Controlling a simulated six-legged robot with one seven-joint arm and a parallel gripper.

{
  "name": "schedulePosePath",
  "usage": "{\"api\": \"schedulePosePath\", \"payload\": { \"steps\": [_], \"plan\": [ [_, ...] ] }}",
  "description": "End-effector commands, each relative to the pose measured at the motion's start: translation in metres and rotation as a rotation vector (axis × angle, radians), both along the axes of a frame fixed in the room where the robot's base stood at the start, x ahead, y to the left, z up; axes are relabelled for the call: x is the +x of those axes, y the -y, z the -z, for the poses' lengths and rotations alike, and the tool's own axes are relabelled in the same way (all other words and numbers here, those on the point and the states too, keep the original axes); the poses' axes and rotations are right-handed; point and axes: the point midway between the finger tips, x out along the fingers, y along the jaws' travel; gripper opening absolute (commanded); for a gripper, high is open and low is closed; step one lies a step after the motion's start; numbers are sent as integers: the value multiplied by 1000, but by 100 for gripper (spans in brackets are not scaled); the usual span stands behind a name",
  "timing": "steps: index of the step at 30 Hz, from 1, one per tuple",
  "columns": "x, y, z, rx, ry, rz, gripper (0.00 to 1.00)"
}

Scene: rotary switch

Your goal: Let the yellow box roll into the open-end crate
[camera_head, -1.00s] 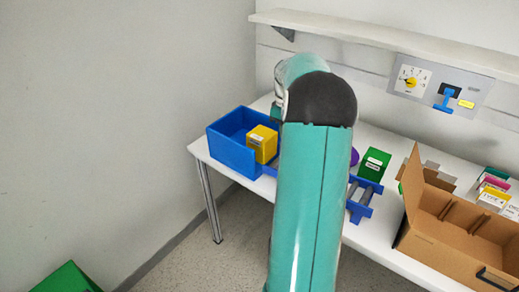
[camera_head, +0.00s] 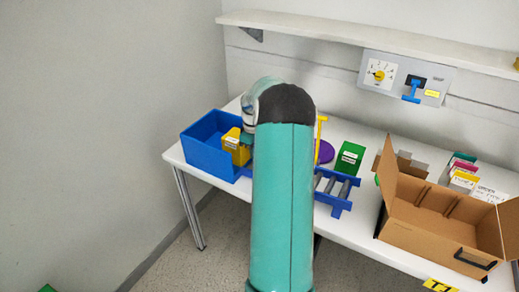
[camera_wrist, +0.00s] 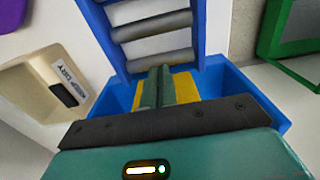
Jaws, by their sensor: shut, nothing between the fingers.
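The yellow box (camera_head: 236,146) sits at the open right end of the blue open-end crate (camera_head: 203,158) in the head view, partly inside it. In the wrist view the yellow box (camera_wrist: 187,87) shows on both sides of my gripper (camera_wrist: 160,72), with the blue crate wall (camera_wrist: 258,92) around it. My fingers are shut with nothing between them. They are over or against the box; contact is not clear. The blue roller track (camera_head: 336,190) leads to the crate; its rollers (camera_wrist: 150,28) show beyond my fingertips. My arm hides the track's middle.
A green box (camera_head: 348,158) and a purple round thing (camera_head: 325,152) stand behind the track. An open cardboard box (camera_head: 430,225) is at right. A switch panel (camera_head: 405,80) hangs under the shelf (camera_head: 370,38). A cream bin (camera_wrist: 45,88) shows in the wrist view.

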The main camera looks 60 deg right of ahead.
Motion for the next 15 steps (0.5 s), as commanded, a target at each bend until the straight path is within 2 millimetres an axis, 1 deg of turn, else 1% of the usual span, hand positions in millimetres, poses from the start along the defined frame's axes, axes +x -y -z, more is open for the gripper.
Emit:
{"api": "schedulePosePath", "payload": {
  "steps": [1,5,15],
  "plan": [
    [6,-1,1,1,0,0,0],
    [13,-2,0,0,0,0,0],
    [15,-2,0,1,0,0,0]
  ]
}}
